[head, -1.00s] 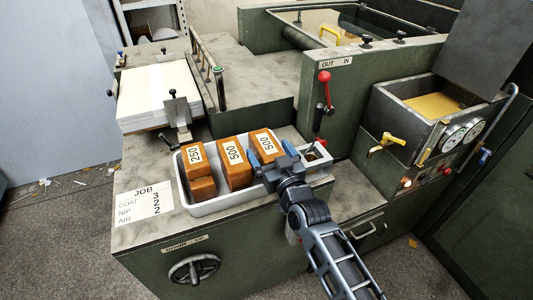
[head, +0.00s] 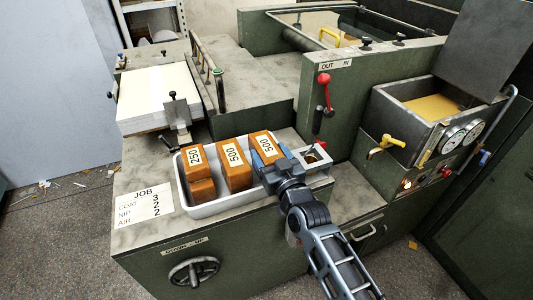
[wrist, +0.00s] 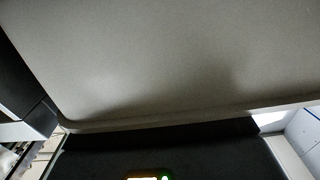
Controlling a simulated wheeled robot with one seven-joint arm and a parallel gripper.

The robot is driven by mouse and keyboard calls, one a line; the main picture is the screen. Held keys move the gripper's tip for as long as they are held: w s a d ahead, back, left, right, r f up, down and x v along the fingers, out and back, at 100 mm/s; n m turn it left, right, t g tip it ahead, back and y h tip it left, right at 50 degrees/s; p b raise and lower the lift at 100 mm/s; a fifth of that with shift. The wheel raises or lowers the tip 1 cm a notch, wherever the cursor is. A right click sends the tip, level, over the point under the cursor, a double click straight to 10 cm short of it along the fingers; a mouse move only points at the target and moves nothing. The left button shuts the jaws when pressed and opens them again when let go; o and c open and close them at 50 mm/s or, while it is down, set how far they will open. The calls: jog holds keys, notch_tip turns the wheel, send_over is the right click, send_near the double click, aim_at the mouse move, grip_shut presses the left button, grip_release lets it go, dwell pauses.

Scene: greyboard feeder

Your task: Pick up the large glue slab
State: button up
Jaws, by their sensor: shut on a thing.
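Three stacks of orange-brown glue slabs sit in a white tray (head: 234,205). The left stack has a top slab marked 250 (head: 195,158), the middle a slab marked 500 (head: 234,163). The right slab, also marked 500 (head: 264,138), is in my gripper (head: 268,156). My gripper reaches in from the front right and is shut on this right 500 slab near its front end. My gripper hides the slab's front and what is below, so I cannot tell whether it is clear of the tray. The wrist view shows mostly a plain grey surface, with no slab identifiable.
A paper stack (head: 158,96) lies at the back left. A glue tank (head: 434,108) with a yellow tap (head: 394,143) is at the right.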

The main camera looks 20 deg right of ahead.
jog(key=shift+r, duration=0.15)
notch_tip(320, 180, up, 10)
jog(key=p, duration=0.5)
jog(key=shift+p, duration=0.35)
dwell(1.0)
